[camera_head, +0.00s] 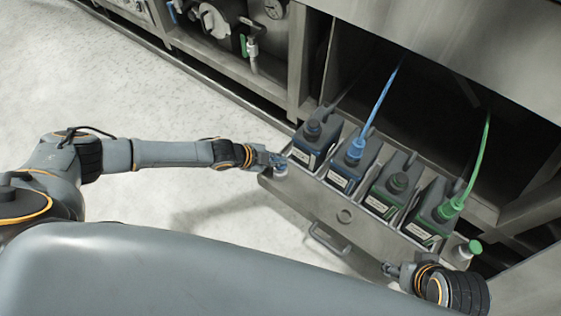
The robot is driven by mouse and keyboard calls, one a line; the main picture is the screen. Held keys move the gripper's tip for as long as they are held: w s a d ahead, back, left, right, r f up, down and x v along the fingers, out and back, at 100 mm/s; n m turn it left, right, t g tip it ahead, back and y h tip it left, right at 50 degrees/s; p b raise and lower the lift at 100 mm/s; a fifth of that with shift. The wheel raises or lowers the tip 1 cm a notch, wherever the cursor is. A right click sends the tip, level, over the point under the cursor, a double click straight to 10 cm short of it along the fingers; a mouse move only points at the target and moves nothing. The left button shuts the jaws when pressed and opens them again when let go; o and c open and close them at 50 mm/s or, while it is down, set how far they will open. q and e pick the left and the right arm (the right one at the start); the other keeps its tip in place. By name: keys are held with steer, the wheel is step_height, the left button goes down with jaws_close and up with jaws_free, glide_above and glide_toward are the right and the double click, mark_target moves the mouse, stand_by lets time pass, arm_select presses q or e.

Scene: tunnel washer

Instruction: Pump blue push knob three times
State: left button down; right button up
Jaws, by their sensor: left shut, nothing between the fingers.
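A steel drawer (300,201) holds a row of dark bottles. A short pale post (281,170) stands at the drawer's left front corner. My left gripper (279,160) is shut and empty right at the top of this post. It hides the post's top, so the blue push knob cannot be made out clearly, nor whether the fingers touch it. A green knob (474,247) stands at the drawer's right end. My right gripper (391,269) is low in front of the drawer's right part; its fingers are too small to read.
A bottle with a blue cap and hose (355,151) and one with a green cap and hose (447,210) stand in the drawer, beside two dark-capped bottles. A handle (329,240) is on the drawer front. Machine panels overhang behind. The pale floor (150,90) at left is clear.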

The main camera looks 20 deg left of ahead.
arm_select(q)
steer(key=shift+f, duration=0.5)
arm_select(e)
steer(key=shift+w+f, duration=0.2)
steer(key=shift+w, duration=0.05)
arm_select(q)
steer(key=shift+s+f+b, duration=0.1)
steer(key=shift+f+b, duration=0.45)
steer(key=shift+b, duration=0.05)
arm_select(e)
steer(key=shift+w+a+r+t+y, duration=0.1)
steer(key=shift+w+a+r+t, duration=0.1)
steer(key=shift+w+t, duration=0.35)
steer(key=shift+w+a+r+t+y, duration=0.15)
steer(key=shift+w+a+t, duration=0.1)
steer(key=shift+w, duration=0.45)
steer(key=shift+w+a+r+t+y, duration=0.1)
steer(key=shift+w+a+r+t, duration=0.1)
steer(key=shift+w+t, duration=0.35)
stand_by(0.9)
steer(key=shift+g, duration=0.25)
